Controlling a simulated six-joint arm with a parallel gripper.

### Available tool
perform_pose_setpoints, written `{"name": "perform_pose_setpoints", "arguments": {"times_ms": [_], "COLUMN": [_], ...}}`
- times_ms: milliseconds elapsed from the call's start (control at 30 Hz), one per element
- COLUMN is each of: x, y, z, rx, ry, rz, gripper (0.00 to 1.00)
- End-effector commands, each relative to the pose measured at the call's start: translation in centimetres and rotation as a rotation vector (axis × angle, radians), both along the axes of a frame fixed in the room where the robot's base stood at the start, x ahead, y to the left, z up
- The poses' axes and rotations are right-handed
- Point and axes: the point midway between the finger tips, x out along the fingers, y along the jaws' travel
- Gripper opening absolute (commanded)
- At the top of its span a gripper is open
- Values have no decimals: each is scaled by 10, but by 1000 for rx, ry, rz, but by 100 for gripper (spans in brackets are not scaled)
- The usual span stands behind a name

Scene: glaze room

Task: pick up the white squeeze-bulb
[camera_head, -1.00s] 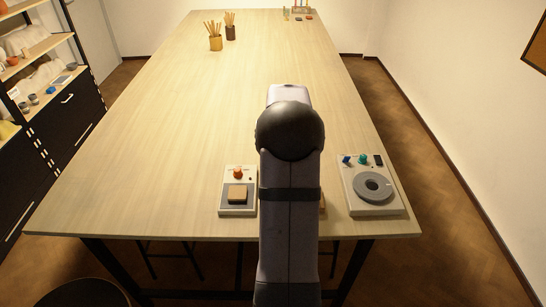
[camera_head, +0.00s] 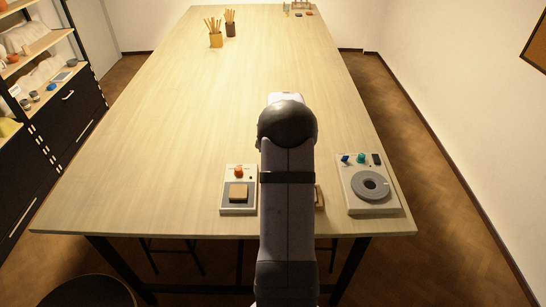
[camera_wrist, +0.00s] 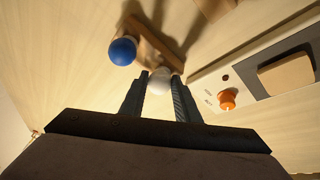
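The white squeeze-bulb (camera_wrist: 158,82) shows in the wrist view between the two fingers of my gripper (camera_wrist: 159,76). The fingers stand apart, with a tip on each side of the bulb and overlapping its edges in the picture. I cannot tell whether they touch it.
A control box with an orange knob (camera_wrist: 228,99) and a tan block (camera_wrist: 287,75) lies close right of the fingers; the head view shows this box (camera_head: 228,208) left of my arm. A wheel device (camera_head: 358,205) stands on the right. The table's (camera_head: 180,130) middle is clear; pencil cups (camera_head: 215,41) stand far back.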

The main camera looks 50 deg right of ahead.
Motion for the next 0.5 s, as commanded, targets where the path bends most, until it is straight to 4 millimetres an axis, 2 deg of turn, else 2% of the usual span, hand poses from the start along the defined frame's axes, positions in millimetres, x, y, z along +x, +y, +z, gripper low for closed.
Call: {"name": "perform_pose_setpoints", "arguments": {"times_ms": [333,500], "x": [0,1], "y": [0,-1], "z": [2,16], "rx": [0,-3], "ry": [-1,-4], "rz": [0,0], "gripper": [23,23]}}
